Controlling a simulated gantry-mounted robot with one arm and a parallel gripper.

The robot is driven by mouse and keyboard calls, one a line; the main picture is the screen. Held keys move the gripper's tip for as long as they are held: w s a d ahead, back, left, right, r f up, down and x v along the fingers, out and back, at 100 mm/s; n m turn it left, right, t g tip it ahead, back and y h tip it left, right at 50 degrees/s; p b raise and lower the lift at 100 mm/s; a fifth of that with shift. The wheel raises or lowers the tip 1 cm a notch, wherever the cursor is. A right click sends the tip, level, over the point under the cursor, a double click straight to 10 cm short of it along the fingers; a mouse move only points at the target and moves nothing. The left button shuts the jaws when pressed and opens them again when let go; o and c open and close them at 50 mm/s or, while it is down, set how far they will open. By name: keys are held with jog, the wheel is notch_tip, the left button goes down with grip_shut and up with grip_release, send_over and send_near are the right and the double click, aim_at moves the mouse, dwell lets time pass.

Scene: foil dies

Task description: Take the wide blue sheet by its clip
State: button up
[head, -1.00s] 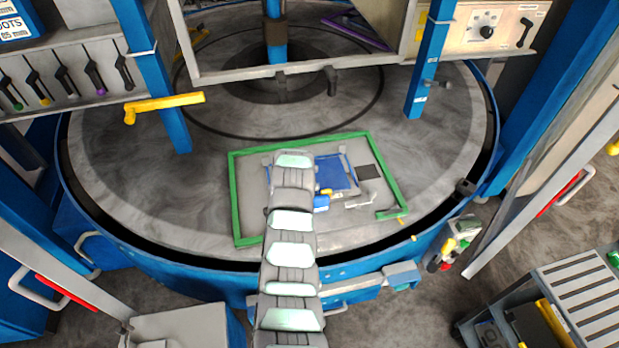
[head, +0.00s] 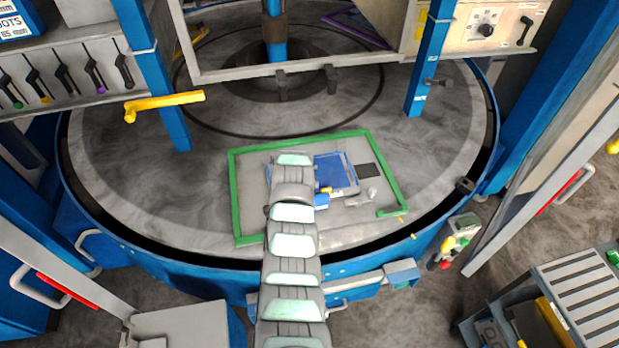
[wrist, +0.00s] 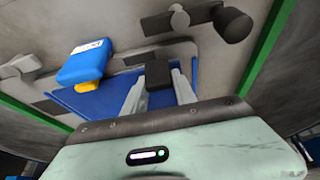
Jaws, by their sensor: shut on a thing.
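The wide blue sheet (head: 338,172) lies flat on the grey plate inside the green frame, its left part hidden by my arm in the head view. In the wrist view the sheet (wrist: 112,97) shows beneath my fingers. Its dark clip (wrist: 158,74) is between the two pale fingers of my gripper (wrist: 158,85), which is shut on it. In the head view my arm hides the fingers and the clip. I cannot tell whether the sheet is clear of the plate.
A blue block with a white label and yellow end (wrist: 85,62) stands close left of my fingers. A dark round knob (wrist: 232,25) is at the upper right. The green frame (head: 235,195) borders the plate.

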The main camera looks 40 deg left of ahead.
grip_shut()
jog(key=shift+r, duration=0.2)
